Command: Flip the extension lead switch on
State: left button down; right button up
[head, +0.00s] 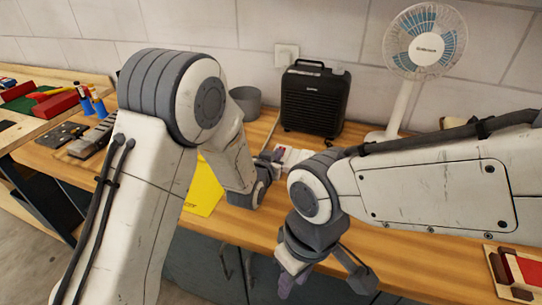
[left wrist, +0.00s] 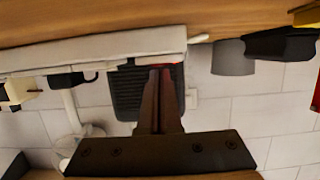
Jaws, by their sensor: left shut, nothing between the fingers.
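The white extension lead (head: 293,157) lies on the bench in front of the black heater, partly hidden by my arms in the head view. In the left wrist view, the extension lead (left wrist: 110,46) runs across the upper left, with plugs along its edge. A small red glint, perhaps the switch (left wrist: 176,65), shows at its right end. My left gripper (head: 275,160) is beside the lead; its shut, empty fingers (left wrist: 160,72) overlap that red end in the wrist view. Whether they touch it, I cannot tell. My right gripper (head: 320,277) hangs open and empty in front of the bench edge.
The black heater (head: 315,100) and white fan (head: 425,42) stand behind the lead. A grey pot (head: 245,102) and yellow sheet (head: 203,192) are to the left. Tools and red boxes (head: 55,104) sit farther left. A wall socket (head: 286,55) is above the heater.

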pick_arm(q)
jog(key=r+v, duration=0.1)
jog(key=v, duration=1)
jog(key=shift+r, duration=0.4)
jog(key=shift+d, duration=0.15)
